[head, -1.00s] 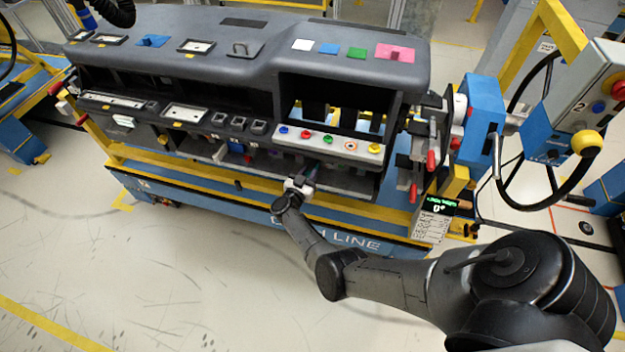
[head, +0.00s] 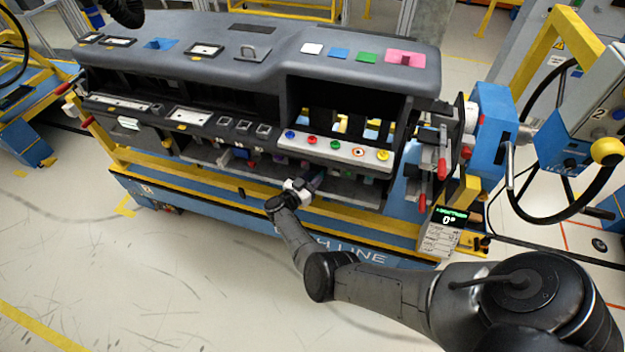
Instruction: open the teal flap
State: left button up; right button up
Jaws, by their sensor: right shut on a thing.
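The dashboard module (head: 250,65) sits on its blue and yellow stand. My right gripper (head: 312,182) is at the lower front of the dashboard, below the white strip with coloured buttons (head: 335,148). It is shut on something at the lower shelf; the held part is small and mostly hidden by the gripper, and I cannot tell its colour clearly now. The teal flap cannot be picked out for certain. My left gripper is not in view.
A yellow rail (head: 370,222) runs along the stand's front, just below my right gripper. Red-handled clamps (head: 441,168) and a blue housing (head: 490,130) stand at the dashboard's right end. The floor (head: 130,270) in front is clear.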

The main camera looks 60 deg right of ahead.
jog(key=o, duration=0.6)
jog(key=shift+w, duration=0.1)
jog(key=shift+o, duration=1.2)
jog(key=w+a, duration=0.1)
jog(key=a, duration=1.2)
jog(key=shift+a, duration=0.35)
